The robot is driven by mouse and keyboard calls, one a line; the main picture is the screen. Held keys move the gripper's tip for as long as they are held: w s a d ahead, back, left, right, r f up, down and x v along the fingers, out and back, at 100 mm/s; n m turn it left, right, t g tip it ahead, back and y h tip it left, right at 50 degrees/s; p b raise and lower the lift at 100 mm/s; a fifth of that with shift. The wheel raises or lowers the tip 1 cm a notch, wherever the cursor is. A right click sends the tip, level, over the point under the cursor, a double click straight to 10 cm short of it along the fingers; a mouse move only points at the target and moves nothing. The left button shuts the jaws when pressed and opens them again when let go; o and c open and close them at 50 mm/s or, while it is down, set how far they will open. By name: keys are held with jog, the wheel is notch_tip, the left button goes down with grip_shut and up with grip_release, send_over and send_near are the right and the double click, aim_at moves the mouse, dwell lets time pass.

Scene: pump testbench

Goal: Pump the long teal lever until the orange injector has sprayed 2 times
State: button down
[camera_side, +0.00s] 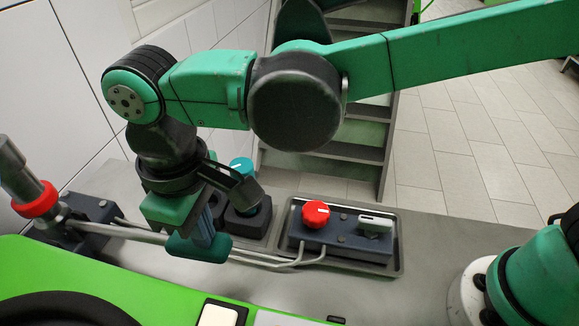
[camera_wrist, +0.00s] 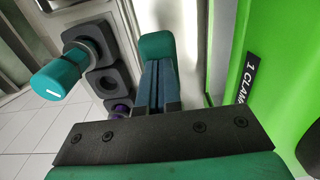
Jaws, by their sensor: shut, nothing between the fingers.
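My gripper (camera_side: 200,245) points down over the bench, its fingers shut and empty; in the wrist view the fingers (camera_wrist: 158,88) lie together. A teal-capped round handle with a white mark (camera_side: 241,166) stands on a dark block just right of and behind my gripper. It also shows in the wrist view (camera_wrist: 58,80), apart from my fingers; I cannot tell surely that it is the long lever. At the far left a metal cylinder with an orange-red collar (camera_side: 38,201) stands tilted, possibly the injector. No spray is visible.
A dark box with a red knob (camera_side: 316,213) and a light grey handle (camera_side: 376,222) sits in a shallow tray (camera_side: 397,258). Grey pipes (camera_side: 262,259) run along the bench behind my fingers. A purple part (camera_wrist: 120,108) shows beside my fingers. A green panel (camera_side: 60,275) fills the front left.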

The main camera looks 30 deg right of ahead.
jog(key=shift+w+a+r, duration=0.1)
jog(key=shift+w+r, duration=0.05)
jog(key=shift+r, duration=1.5)
jog(key=shift+r, duration=0.1)
jog(key=shift+r, duration=2.9)
jog(key=w+d+m+t+y, duration=0.1)
jog(key=w+d+m+t, duration=0.25)
jog(key=d, duration=1.05)
jog(key=s+d+f+m+t, duration=0.1)
jog(key=d+f+m+t, duration=0.1)
jog(key=d, duration=0.5)
jog(key=s+d+f+m+t+h, duration=0.1)
jog(key=s+d+f+m, duration=0.1)
jog(key=d+f, duration=0.3)
jog(key=d+m, duration=0.1)
jog(key=d, duration=0.2)
jog(key=shift+s+d+t, duration=0.15)
jog(key=shift+s+t, duration=0.1)
jog(key=shift+t, duration=0.1)
